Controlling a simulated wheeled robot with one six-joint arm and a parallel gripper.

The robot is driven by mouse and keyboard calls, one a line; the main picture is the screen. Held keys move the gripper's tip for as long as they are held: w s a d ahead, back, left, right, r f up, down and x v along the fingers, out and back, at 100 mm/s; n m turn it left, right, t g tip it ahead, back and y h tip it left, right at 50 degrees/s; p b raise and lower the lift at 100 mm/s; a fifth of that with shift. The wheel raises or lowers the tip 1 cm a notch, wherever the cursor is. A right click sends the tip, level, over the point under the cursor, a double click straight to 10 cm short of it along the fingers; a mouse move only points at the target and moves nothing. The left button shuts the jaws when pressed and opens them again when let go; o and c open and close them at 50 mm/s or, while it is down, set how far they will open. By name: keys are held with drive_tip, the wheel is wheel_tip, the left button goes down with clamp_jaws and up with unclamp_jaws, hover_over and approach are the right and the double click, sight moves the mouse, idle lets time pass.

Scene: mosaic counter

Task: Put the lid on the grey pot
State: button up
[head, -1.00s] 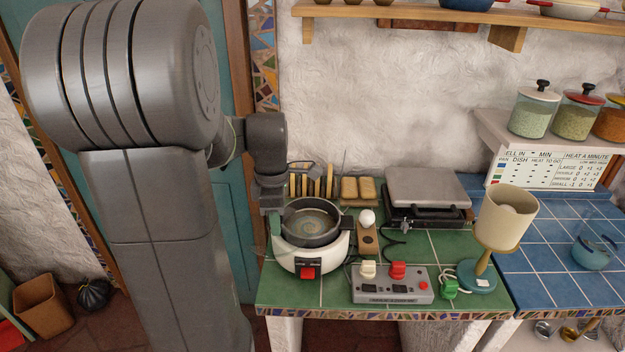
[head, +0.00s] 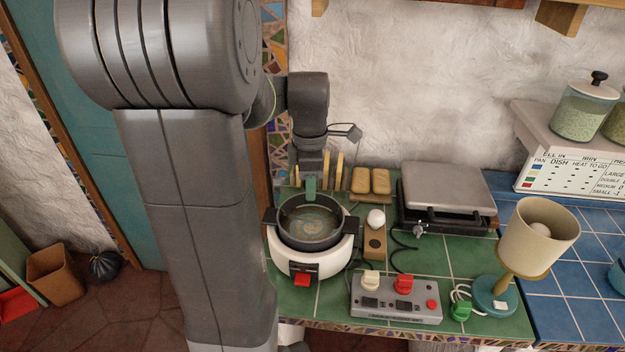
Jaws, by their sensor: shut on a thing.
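The grey pot (head: 283,233) sits on a white cooker (head: 327,262) with a red switch, at the left of the green-tiled counter. Its inside shows through from above. My gripper (head: 311,190) comes down at the pot's far side, its green fingertips just above the back rim in the picture. It is shut on what seems to be a clear glass lid (head: 311,215), which is very hard to make out over the pot's mouth. I cannot tell whether the lid touches the rim.
A toast rack (head: 339,170) and bread (head: 371,181) stand behind the pot. An egg holder (head: 375,243), a grey switch box (head: 396,300), a press grill (head: 447,187) and a lamp (head: 540,235) stand to the right.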

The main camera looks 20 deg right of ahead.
wheel_tip(320, 180, down, 4)
drive_tip(key=b, duration=0.2)
drive_tip(key=shift+r+b, duration=0.2)
drive_tip(key=shift+b, duration=0.15)
drive_tip(key=shift+f+b, duration=0.35)
drive_tip(key=shift+f, duration=0.35)
drive_tip(key=shift+f, duration=0.5)
idle(1.2)
drive_tip(key=o, duration=1.6)
drive_tip(key=shift+r+p, duration=3.05)
drive_tip(key=shift+r, duration=0.5)
